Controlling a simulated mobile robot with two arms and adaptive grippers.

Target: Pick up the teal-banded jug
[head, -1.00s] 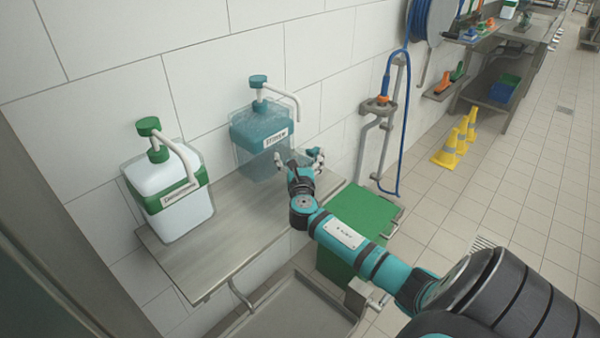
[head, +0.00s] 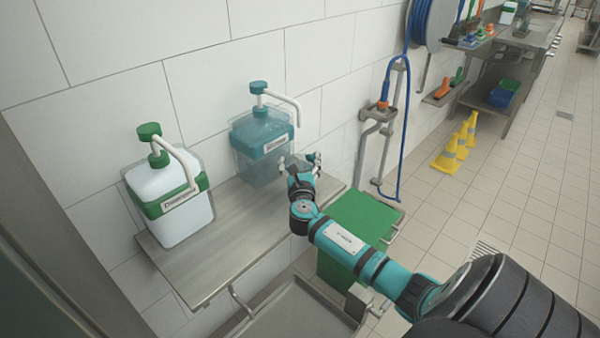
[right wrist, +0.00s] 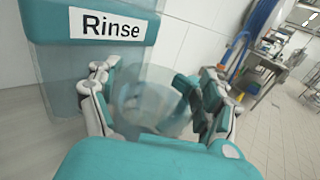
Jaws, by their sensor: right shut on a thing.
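A clear, see-through jug (right wrist: 152,105) is between the fingers of my right gripper (right wrist: 160,100) in the right wrist view. A teal patch shows at its right side, partly behind a finger. My right gripper (head: 300,162) is shut on this jug, at the right of the teal-banded Rinse dispenser (head: 262,146). In the head view the jug is too small and hidden to make out. The Rinse dispenser also fills the upper left of the right wrist view (right wrist: 95,50), close beside the left finger. My left gripper is not in view.
A green-banded white pump dispenser (head: 170,205) stands on the left of the steel shelf (head: 215,245). The tiled wall is behind. A green box (head: 365,215), a blue hose (head: 398,150) and yellow cones (head: 455,145) are to the right. A steel basin (head: 295,315) is below.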

